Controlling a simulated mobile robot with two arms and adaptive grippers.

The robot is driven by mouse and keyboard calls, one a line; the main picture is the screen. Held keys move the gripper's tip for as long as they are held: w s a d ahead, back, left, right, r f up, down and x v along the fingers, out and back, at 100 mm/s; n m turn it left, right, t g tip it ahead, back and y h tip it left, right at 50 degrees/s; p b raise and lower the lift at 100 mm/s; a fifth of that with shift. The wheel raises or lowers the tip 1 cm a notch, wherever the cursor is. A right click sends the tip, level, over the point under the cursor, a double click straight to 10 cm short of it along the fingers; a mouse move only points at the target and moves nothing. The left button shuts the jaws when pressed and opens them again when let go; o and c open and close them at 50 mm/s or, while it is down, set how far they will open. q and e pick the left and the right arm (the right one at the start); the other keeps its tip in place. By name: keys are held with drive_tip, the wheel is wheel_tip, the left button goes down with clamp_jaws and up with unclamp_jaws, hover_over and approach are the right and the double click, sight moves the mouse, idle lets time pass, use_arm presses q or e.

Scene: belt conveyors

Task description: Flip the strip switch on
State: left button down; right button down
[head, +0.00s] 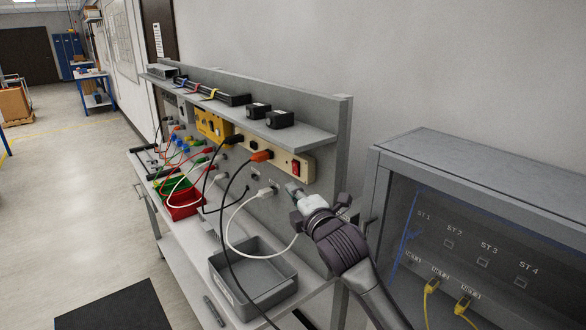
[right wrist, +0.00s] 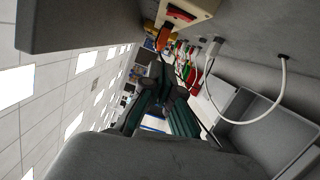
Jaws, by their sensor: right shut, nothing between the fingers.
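The beige power strip (head: 281,160) is fixed to the grey back panel below the shelf. Its red rocker switch (head: 296,168) is at the strip's right end. An orange plug (head: 262,155) and a black plug sit in it. My right gripper (head: 292,188) is shut and empty, just below the switch end in the head view, apparently apart from it. In the right wrist view the strip (right wrist: 202,8) and red switch (right wrist: 181,13) show at the top, above the shut fingers (right wrist: 160,80). I cannot tell the switch's position. My left gripper is out of view.
A grey bin (head: 252,270) stands on the bench, with red (head: 184,205) and green bins farther left. A white cable (head: 232,226) and black cables hang in loops near the gripper. A grey cabinet (head: 480,175) stands at right; the shelf (head: 225,110) overhangs the strip.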

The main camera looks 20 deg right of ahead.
sight(292, 170)
drive_tip(key=w+d+p, duration=0.1)
drive_tip(key=w, duration=0.2)
drive_tip(key=w+d+p, duration=0.1)
drive_tip(key=w+p, duration=0.1)
drive_tip(key=w, duration=0.1)
drive_tip(key=w+d+p, duration=0.1)
drive_tip(key=w+p, duration=0.1)
drive_tip(key=w, duration=0.1)
drive_tip(key=shift+w+r, duration=0.15)
drive_tip(key=shift+r, duration=0.25)
drive_tip(key=shift+w+a, duration=0.1)
drive_tip(key=shift+a, duration=0.05)
